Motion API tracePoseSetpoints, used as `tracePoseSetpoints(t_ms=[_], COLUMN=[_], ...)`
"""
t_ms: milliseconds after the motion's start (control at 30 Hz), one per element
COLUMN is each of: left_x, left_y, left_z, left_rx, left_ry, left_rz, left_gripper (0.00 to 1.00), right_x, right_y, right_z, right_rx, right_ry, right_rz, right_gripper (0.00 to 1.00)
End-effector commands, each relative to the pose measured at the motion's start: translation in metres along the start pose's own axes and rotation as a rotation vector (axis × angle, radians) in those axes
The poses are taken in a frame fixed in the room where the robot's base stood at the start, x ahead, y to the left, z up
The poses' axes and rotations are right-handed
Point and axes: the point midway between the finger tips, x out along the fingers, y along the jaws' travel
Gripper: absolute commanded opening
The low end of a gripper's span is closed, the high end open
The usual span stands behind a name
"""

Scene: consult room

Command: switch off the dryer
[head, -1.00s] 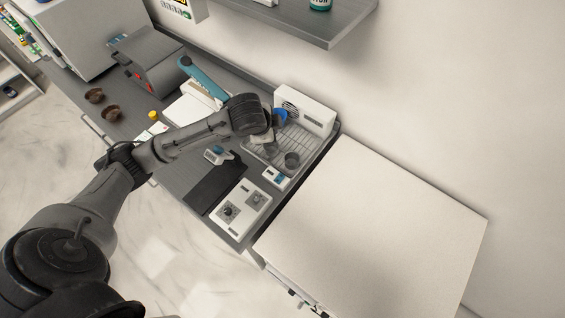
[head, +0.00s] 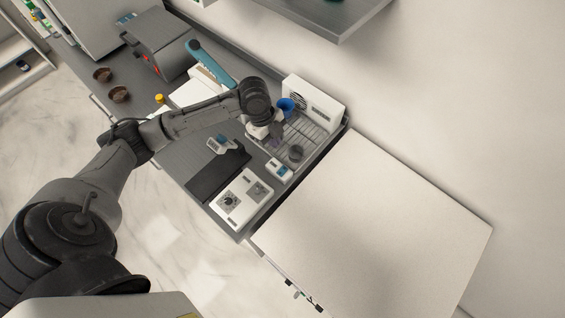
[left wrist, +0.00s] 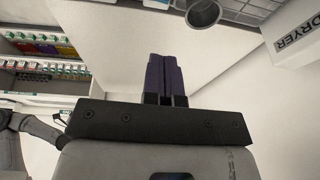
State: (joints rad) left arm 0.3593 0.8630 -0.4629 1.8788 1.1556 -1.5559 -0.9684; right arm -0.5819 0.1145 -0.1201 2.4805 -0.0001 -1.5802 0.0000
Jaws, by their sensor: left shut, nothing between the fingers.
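The dryer (head: 313,104) is a white box with a round fan grille, at the back of the bench beside the wire rack. In the left wrist view its white side (left wrist: 298,36), lettered DRYER, shows at the upper right. My left gripper (head: 275,141) is over the left part of the rack, to the left of the dryer and apart from it. In the left wrist view its purple fingers (left wrist: 165,78) are together with nothing between them. I cannot make out a switch on the dryer. My right gripper is not in view.
The wire rack (head: 312,133) holds a blue cup (head: 286,106) and a grey cup (head: 296,153). A small white device (head: 279,169) and a white box with knobs (head: 230,202) stand in front. A large pale surface (head: 380,225) to the right is clear.

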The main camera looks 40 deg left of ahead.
Motion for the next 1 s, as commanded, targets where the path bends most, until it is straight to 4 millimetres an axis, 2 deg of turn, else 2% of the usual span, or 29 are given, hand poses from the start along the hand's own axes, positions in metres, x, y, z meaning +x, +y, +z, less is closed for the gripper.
tracePoseSetpoints(t_ms=[167, 333, 800, 1000], left_x=[0.001, 0.015, 0.100, 0.123], left_y=[0.000, 0.000, 0.000, -0.001], left_z=[0.000, 0.000, -0.001, 0.007], left_rx=[-0.001, -0.003, -0.004, -0.004], left_ry=[0.000, 0.000, 0.002, -0.001], left_rz=[0.000, 0.002, 0.002, 0.002], left_gripper=[0.00, 0.00, 0.00, 0.00], right_x=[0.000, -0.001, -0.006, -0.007], right_y=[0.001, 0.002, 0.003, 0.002], right_z=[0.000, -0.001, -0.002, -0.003], right_rx=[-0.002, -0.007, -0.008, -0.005], right_ry=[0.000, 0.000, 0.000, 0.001], right_rz=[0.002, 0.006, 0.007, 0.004], right_gripper=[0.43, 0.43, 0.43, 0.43])
